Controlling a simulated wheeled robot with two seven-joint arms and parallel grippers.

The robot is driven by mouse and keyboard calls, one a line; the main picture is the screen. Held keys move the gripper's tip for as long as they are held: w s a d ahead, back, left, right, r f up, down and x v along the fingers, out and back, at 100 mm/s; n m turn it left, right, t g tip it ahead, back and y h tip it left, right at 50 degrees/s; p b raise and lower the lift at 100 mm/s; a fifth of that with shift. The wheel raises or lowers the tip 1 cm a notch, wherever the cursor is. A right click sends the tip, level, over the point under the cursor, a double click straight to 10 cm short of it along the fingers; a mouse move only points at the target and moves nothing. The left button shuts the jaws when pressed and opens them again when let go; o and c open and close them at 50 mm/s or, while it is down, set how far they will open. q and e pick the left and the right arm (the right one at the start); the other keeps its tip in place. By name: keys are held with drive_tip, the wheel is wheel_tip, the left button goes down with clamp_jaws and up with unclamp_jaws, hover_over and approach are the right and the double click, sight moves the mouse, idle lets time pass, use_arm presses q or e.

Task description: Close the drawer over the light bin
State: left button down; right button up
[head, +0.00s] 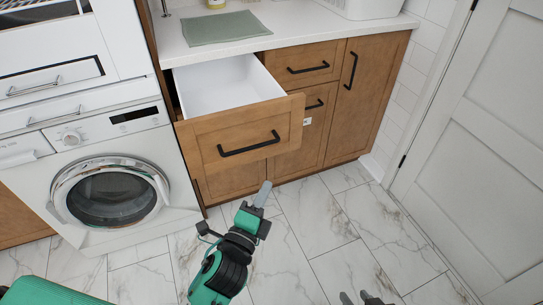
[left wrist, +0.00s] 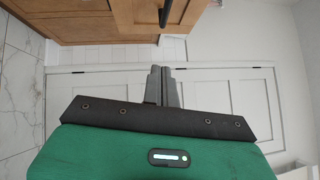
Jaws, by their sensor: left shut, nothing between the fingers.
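A wooden drawer (head: 245,135) with a black bar handle (head: 249,144) and a white inside stands pulled out from the cabinet beside the washing machine. It looks empty. My left gripper (head: 264,191) is shut and empty, low in front of the drawer and apart from it. In the left wrist view its closed fingers (left wrist: 160,86) point toward the wooden fronts (left wrist: 125,18), with part of a black handle (left wrist: 164,12) at the top edge. My right gripper (head: 362,298) shows only its fingertips at the bottom edge, spread apart.
A washing machine (head: 111,193) stands left of the drawer. A counter (head: 300,32) with a green cloth (head: 226,28) lies above. Closed drawers and doors (head: 364,100) are to the right, then a white door (head: 475,130). The marble floor in front is clear.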

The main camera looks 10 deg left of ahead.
use_arm(q)
drive_tip(key=a+x, duration=0.2)
drive_tip(key=x, duration=0.8)
drive_tip(key=shift+w+a+r, duration=0.15)
drive_tip(key=shift+w+a, duration=0.2)
drive_tip(key=shift+w, duration=0.1)
use_arm(e)
drive_tip(key=shift+d, duration=0.2)
